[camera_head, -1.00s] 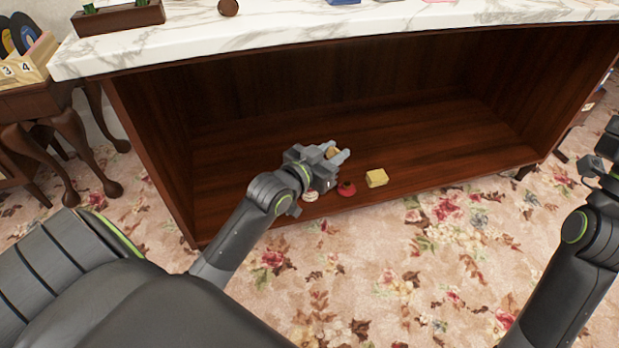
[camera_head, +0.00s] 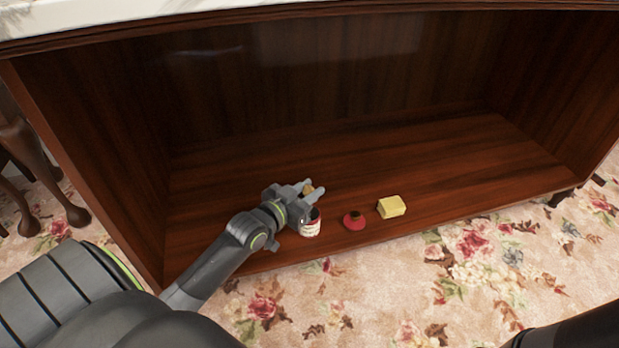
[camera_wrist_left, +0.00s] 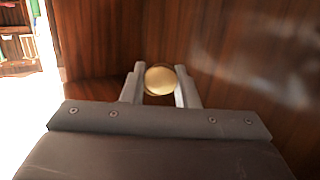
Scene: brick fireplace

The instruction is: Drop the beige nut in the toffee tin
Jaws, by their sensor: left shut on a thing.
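My left gripper (camera_head: 314,190) is shut on the beige nut (camera_head: 308,189), inside the low wooden cabinet. In the left wrist view the nut (camera_wrist_left: 160,79) shows as a round golden-beige shape between the two fingers (camera_wrist_left: 160,85). A red and white tin (camera_head: 311,226), which I take for the toffee tin, stands on the cabinet floor just below and in front of the gripper. The gripper's body partly hides it. The nut appears above and behind the tin's rim; the exact gap is hard to tell. My right gripper is out of view.
A red round object with a dark knob (camera_head: 354,220) lies right of the tin. A yellow block (camera_head: 391,206) sits further right. The cabinet floor (camera_head: 470,160) is clear beyond them. The marble top (camera_head: 120,14) overhangs above, and flowered carpet (camera_head: 480,270) lies in front.

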